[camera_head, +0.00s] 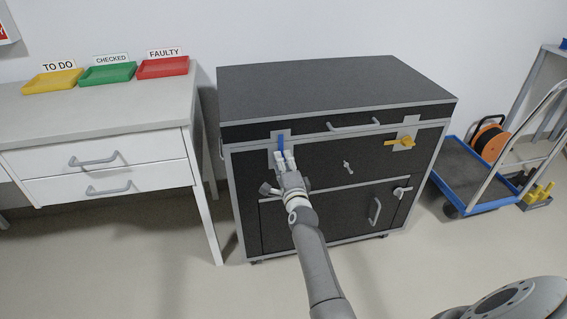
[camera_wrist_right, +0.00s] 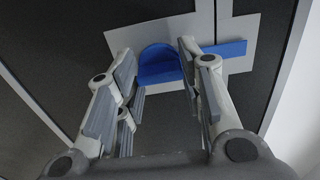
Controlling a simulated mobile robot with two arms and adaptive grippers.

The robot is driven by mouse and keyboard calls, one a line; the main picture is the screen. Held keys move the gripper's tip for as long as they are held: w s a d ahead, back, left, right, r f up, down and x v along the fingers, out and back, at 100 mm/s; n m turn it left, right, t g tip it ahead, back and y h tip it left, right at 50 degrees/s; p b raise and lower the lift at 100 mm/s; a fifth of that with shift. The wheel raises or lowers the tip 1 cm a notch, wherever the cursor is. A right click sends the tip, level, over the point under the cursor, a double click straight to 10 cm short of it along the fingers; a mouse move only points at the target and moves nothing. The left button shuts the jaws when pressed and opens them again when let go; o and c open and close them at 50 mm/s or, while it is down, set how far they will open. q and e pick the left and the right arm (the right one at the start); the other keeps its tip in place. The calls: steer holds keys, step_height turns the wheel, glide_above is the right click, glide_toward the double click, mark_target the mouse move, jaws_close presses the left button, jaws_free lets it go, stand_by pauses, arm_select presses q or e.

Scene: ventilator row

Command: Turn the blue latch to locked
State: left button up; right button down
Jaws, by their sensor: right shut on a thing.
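The blue latch (camera_head: 281,141) sits on a pale plate near the top left of the black case's front. Its visible part stands upright in the head view. My right gripper (camera_head: 285,156) reaches it from below and covers its lower part. In the right wrist view, the latch's rounded end (camera_wrist_right: 158,62) lies between the fingers of my right gripper (camera_wrist_right: 160,65), and its bar sticks out past the right finger. The gripper is shut on the latch. My left gripper is not in view.
The black case (camera_head: 330,85) also carries a yellow latch (camera_head: 404,142), lying level, and metal handles. A white drawer table (camera_head: 100,115) with yellow, green and red trays stands at left. A blue cart (camera_head: 480,200) stands at right. Floor in front is clear.

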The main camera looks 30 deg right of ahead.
stand_by(0.5)
steer(key=c, duration=1)
jaws_free()
steer(key=shift+o, duration=0.2)
steer(key=v, duration=0.7)
steer(key=shift+s, duration=0.25)
steer(key=shift+a, duration=0.1)
